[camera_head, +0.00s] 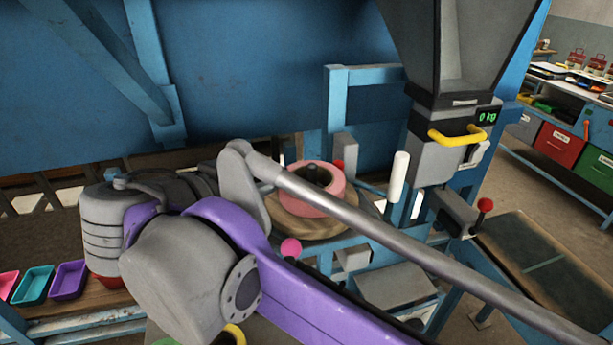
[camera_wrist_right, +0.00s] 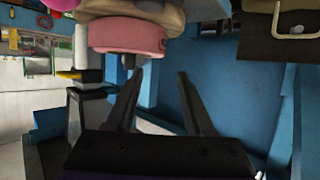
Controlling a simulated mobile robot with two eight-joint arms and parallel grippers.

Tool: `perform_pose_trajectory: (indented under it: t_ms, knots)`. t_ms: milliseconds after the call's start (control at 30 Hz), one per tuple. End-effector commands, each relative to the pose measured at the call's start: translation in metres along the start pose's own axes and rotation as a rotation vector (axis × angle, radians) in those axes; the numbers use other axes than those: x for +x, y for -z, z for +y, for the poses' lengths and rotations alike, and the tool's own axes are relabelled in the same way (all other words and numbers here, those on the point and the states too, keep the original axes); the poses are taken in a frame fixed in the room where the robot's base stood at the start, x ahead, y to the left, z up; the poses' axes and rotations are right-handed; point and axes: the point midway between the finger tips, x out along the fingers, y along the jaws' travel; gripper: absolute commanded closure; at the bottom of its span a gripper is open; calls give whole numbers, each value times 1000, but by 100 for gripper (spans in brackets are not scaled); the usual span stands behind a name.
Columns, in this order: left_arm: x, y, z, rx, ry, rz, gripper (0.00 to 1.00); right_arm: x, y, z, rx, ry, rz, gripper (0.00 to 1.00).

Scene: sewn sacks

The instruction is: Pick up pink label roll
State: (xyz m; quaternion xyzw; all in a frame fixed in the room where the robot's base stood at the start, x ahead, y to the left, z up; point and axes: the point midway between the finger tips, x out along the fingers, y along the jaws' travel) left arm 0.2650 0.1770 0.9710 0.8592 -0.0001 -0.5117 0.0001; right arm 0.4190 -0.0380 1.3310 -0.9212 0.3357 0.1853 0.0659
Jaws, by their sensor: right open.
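The pink label roll (camera_head: 329,178) lies flat on a round wooden disc (camera_head: 302,227) in the middle of the head view. A long grey bar crosses in front of its lower part. In the right wrist view the pink roll (camera_wrist_right: 128,36) shows at the top, just beyond the tip of the left-hand finger. My right gripper (camera_wrist_right: 160,72) is open, with nothing between its fingers. The roll is apart from the gap between them. In the head view I cannot make out the right gripper's fingers. My left gripper is not in view.
A grey hopper with a yellow handle (camera_head: 455,136) stands right of the roll. A white upright handle (camera_head: 398,177) and red-knobbed levers are close by. A blue wall panel (camera_head: 270,70) is behind. Pink, teal and purple trays (camera_head: 67,281) sit at far left.

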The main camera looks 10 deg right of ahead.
Motion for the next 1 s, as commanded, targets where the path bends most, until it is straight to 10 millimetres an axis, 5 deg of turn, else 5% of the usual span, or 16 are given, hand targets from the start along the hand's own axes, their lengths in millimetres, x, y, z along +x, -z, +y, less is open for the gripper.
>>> perform_pose_trajectory:
  t_ms: [700,1000]
  knots:
    - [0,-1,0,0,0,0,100,90,0,1,1,-1,0,47]
    - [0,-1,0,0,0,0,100,95,0,1,0,1,-1,47]
